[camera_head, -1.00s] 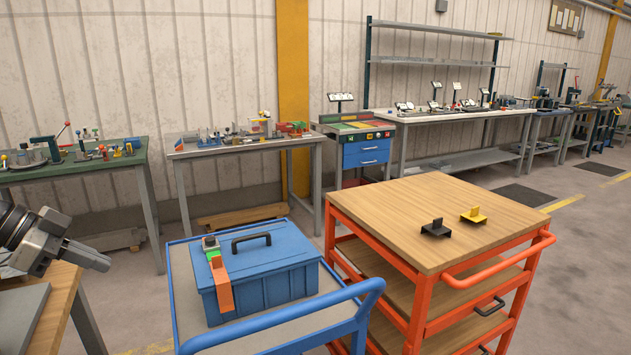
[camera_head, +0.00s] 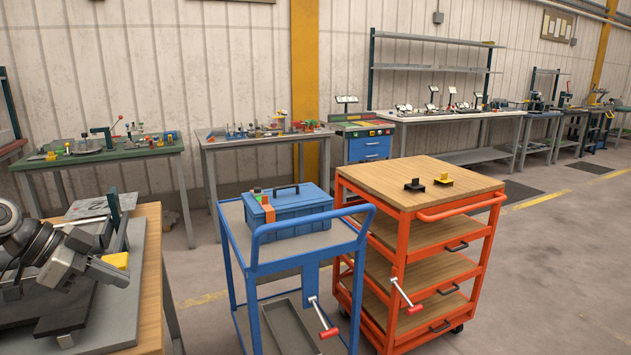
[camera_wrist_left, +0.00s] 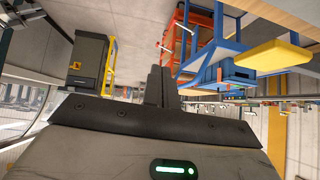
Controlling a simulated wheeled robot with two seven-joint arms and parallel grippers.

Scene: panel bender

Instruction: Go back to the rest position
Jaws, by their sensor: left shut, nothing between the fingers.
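My left gripper (camera_head: 122,277) is at the lower left of the head view, shut and empty, above the grey plate (camera_head: 128,318) on the wooden-topped bench. Its fingers point right. In the left wrist view the closed fingers (camera_wrist_left: 161,86) stand together with nothing between them. A yellow piece (camera_head: 116,261) shows just behind the fingers in the head view. My right gripper is not in view.
A blue cart (camera_head: 262,238) carrying a blue toolbox (camera_head: 295,215) stands right of the bench. An orange cart (camera_head: 397,243) with two small brackets is beside it. Work tables (camera_head: 90,158) line the wall. Open floor lies at the right.

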